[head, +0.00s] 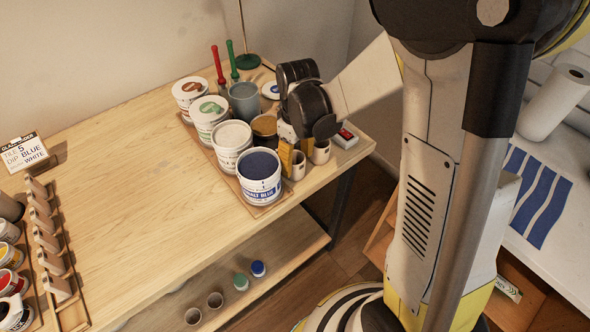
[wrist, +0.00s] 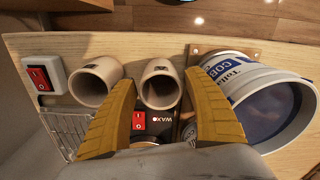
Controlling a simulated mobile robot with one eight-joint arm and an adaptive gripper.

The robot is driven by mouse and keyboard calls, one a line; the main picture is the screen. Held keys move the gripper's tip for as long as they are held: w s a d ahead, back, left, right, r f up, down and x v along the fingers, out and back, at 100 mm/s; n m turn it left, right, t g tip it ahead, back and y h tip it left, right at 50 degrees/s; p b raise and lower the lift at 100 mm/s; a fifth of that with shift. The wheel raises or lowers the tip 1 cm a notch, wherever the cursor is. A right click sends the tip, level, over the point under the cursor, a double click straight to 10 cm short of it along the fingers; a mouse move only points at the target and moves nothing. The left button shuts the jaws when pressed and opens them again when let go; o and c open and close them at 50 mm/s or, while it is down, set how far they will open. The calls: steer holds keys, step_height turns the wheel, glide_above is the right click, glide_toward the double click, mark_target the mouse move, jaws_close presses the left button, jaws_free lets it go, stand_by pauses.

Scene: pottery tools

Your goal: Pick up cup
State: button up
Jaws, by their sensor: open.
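Two small beige cups stand side by side at the table's front corner. In the wrist view one cup (wrist: 160,90) lies between my yellow fingertips, and the other cup (wrist: 90,86) is just left of the left finger. In the head view the cups show at the front edge, the nearer one (head: 298,168) beside the blue tub and the other (head: 321,154) to its right. My gripper (wrist: 159,77) is open, its fingers on either side of the middle cup. I cannot tell whether they touch it. In the head view my arm partly hides the gripper (head: 291,152).
A cobalt blue tub (wrist: 238,78) stands close right of my right finger; it also shows in the head view (head: 260,180). Several glaze tubs and a grey-blue cup (head: 244,102) crowd behind. A red-switch box (wrist: 42,76) is at left. The table's middle (head: 150,180) is clear.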

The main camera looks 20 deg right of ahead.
steer(key=shift+f, duration=0.3)
steer(key=shift+r, duration=0.1)
steer(key=shift+c, duration=0.3)
steer(key=c, duration=0.9)
steer(key=shift+c, duration=0.2)
